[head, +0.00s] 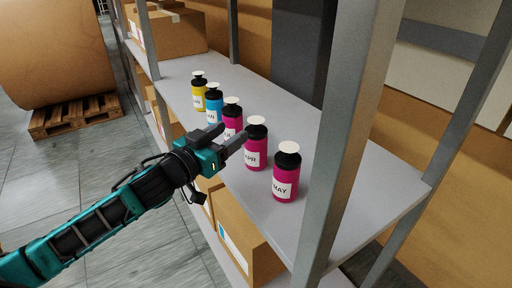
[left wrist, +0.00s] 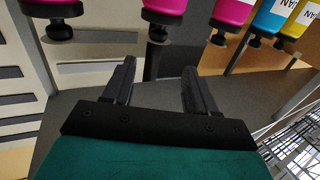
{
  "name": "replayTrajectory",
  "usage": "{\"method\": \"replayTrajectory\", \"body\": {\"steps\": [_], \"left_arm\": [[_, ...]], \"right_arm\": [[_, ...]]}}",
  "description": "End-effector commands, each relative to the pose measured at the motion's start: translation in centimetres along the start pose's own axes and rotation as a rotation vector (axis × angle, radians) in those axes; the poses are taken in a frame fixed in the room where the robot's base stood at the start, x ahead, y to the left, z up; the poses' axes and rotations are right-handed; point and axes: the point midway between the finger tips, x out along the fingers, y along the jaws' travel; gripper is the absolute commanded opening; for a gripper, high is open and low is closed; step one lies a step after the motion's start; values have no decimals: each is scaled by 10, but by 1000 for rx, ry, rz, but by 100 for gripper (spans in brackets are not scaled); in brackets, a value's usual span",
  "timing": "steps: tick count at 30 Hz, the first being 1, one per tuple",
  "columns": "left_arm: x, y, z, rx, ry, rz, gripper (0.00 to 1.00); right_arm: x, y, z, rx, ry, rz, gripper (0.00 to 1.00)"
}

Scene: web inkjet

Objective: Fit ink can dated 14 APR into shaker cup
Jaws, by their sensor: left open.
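On the grey shelf, a magenta can with a black top, white disc cap and a label ending in "APR" (head: 256,145) stands upright; its day number is not readable. In the left wrist view, which is upside down, a magenta can (left wrist: 166,6) shows at the top edge, ahead of the space between my fingers. My left gripper (head: 232,138) is open and empty at the shelf's front edge, its fingers pointing towards the APR can. It also shows in the left wrist view (left wrist: 160,78). No shaker cup shows. My right gripper is not in view.
The APR can stands in a row between a magenta MAY can (head: 286,174) and another magenta can (head: 232,118). Cyan (head: 213,104) and yellow (head: 198,93) cans stand farther along. A shelf post (head: 350,130) rises right of the row. Cardboard boxes (head: 240,235) sit below.

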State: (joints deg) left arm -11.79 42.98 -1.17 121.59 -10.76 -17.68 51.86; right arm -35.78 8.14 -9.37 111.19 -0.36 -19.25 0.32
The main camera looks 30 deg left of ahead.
Motion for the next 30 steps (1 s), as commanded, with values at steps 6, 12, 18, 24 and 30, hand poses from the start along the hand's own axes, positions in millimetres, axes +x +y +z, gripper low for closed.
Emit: {"method": "replayTrajectory", "body": {"steps": [6,12,18,24,30], "left_arm": [[31,0,-1,0,1,-1,57],[48,0,1,0,0,-1,57],[57,1,3,-1,-1,-2,57],[82,5,11,0,0,-2,57],[101,5,11,0,-1,-1,57]], "right_arm": [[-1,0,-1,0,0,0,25],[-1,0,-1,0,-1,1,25],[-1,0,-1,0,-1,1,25],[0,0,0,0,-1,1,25],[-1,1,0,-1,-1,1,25]]}}
